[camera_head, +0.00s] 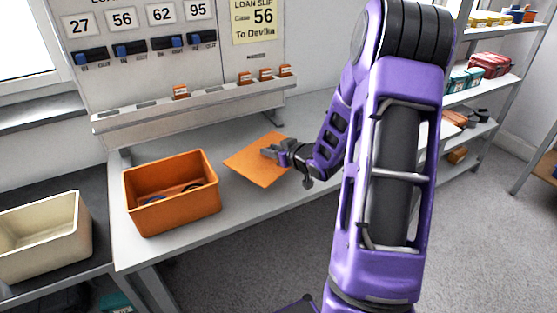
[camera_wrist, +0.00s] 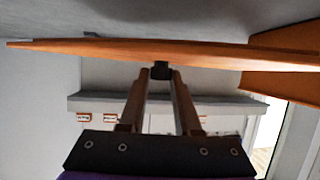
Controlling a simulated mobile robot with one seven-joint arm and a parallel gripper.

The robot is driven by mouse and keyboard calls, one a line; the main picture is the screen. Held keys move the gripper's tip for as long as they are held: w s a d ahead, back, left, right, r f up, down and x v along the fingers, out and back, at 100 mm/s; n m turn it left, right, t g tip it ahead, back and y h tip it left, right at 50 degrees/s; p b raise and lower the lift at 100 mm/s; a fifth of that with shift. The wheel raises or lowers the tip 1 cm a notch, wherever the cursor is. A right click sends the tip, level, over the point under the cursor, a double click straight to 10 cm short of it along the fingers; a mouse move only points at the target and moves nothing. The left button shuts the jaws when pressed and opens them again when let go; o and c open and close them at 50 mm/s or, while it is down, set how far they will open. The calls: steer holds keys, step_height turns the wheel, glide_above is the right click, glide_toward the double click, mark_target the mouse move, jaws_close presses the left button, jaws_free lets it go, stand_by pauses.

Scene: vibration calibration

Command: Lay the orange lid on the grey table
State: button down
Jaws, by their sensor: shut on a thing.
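The orange lid (camera_head: 257,162) is a flat square panel over the grey table (camera_head: 230,215), to the right of the orange bin. My gripper (camera_head: 272,153) is at the lid's right part and is shut on it. In the wrist view the lid (camera_wrist: 120,50) shows nearly edge-on as a long thin strip across the picture. The fingertips of my gripper (camera_wrist: 160,70) meet at a dark piece just under this strip. I cannot tell whether the lid touches the table.
The open orange bin (camera_head: 172,220) holds some dark and blue items. A cream bin (camera_head: 45,235) stands on a dark surface at the left. A ledge (camera_head: 190,108) with several orange-topped tags and a number board rise behind. Bare table shows in front of the lid.

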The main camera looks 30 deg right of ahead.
mark_target(273, 166)
steer(key=shift+f+b, duration=0.5)
steer(key=shift+f, duration=2.5)
steer(key=shift+f, duration=0.15)
steer(key=c, duration=0.6)
jaws_free()
steer(key=shift+r, duration=0.2)
steer(key=shift+s+d+r, duration=0.1)
steer(key=shift+s+r, duration=0.05)
steer(key=shift+s, duration=0.15)
steer(key=p+v, duration=0.1)
steer(key=v, duration=1)
steer(key=shift+s+p, duration=0.2)
steer(key=shift+p, duration=0.1)
